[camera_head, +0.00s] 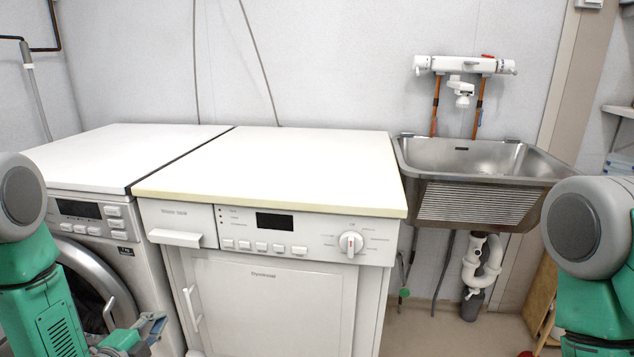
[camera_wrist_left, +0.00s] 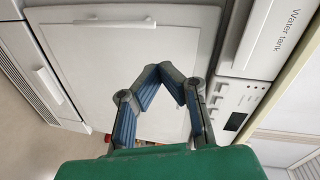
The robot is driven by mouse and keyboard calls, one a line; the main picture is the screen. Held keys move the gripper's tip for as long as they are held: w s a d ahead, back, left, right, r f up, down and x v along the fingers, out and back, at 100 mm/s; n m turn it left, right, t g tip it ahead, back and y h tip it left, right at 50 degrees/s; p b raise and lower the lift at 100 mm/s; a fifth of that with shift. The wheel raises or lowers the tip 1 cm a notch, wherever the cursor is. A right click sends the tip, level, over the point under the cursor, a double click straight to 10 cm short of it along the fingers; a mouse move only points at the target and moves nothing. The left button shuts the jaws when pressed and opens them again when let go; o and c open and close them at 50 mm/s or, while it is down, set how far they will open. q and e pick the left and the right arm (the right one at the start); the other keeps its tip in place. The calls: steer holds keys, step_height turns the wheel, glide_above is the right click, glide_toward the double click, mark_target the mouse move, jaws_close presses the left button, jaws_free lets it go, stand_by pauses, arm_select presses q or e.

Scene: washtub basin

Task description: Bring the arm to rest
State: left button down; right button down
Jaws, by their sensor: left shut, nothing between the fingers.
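My left gripper (camera_head: 148,328) is at the bottom left of the head view, low in front of the washing machine (camera_head: 83,225) and the dryer (camera_head: 265,270). It is shut and empty. In the left wrist view its blue-padded fingers (camera_wrist_left: 162,75) meet at the tips in front of a white appliance front. My left arm comes in from the left edge. My right arm shows at the right edge, in front of the sink's right side, and its gripper is out of view.
The white tops of the washer (camera_head: 125,155) and dryer (camera_head: 275,170) are bare. A steel washtub basin (camera_head: 465,155) is on the right, with a wall tap (camera_head: 462,66) above and a white drain trap (camera_head: 482,263) below. The washer's round door (camera_head: 85,285) is near my left gripper.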

arm_select(q)
steer(key=s+d+f+n+g+p, duration=0.35)
steer(key=s+d+n+g, duration=0.2)
steer(key=s, duration=0.35)
steer(key=s+d+n+g+p, duration=0.2)
steer(key=s+n+g, duration=0.3)
steer(key=s, duration=0.7)
steer(key=s+d+f+n+g+y+p, duration=0.1)
steer(key=s+n+g, duration=0.4)
steer(key=s, duration=0.8)
steer(key=shift+d+n+y+p, duration=0.3)
steer(key=shift+d+n+p, duration=0.05)
steer(key=shift+d+p, duration=0.2)
steer(key=shift+w+d, duration=0.1)
steer(key=shift+d, duration=0.05)
steer(key=c, duration=2.2)
jaws_free()
